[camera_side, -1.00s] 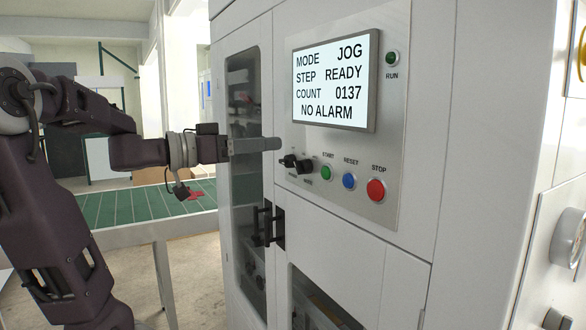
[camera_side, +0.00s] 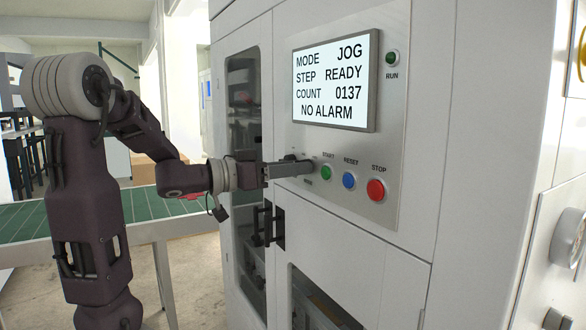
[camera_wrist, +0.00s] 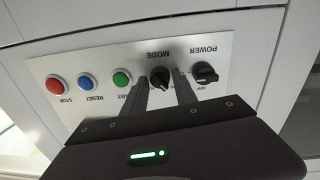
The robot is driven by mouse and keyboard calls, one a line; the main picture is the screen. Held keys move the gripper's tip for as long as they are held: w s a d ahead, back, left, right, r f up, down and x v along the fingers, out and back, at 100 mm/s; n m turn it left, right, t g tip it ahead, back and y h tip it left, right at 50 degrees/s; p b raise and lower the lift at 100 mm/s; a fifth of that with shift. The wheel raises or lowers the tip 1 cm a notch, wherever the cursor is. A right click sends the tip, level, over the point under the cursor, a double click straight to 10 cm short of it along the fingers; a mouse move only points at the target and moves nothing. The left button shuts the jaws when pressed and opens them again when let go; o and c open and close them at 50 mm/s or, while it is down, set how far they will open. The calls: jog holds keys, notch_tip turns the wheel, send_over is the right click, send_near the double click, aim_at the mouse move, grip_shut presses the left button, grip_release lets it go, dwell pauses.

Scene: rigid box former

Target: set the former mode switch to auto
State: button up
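The black mode switch (camera_wrist: 160,78) sits on the light panel under the label MODE, which reads upside down in the wrist view. My gripper (camera_wrist: 161,86) is open, with one grey finger on each side of the mode switch and small gaps visible. In the side view my gripper (camera_side: 308,167) is at the panel, and its fingers hide most of the switches. The screen (camera_side: 335,80) reads MODE JOG, STEP READY, COUNT 0137, NO ALARM.
The black power switch (camera_wrist: 205,73) stands close beside one finger. The green start button (camera_wrist: 122,79) is close to the other. The blue reset button (camera_side: 349,180) and red stop button (camera_side: 376,190) lie farther along. A black door handle (camera_side: 266,225) projects below my gripper.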

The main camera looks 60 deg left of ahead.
grip_shut()
jog(key=shift+m, duration=0.3)
jog(key=shift+d+m+g+y, duration=0.15)
jog(key=shift+m+g+y, duration=0.15)
jog(key=shift+m, duration=7.1)
jog(key=shift+o, duration=2.3)
grip_release()
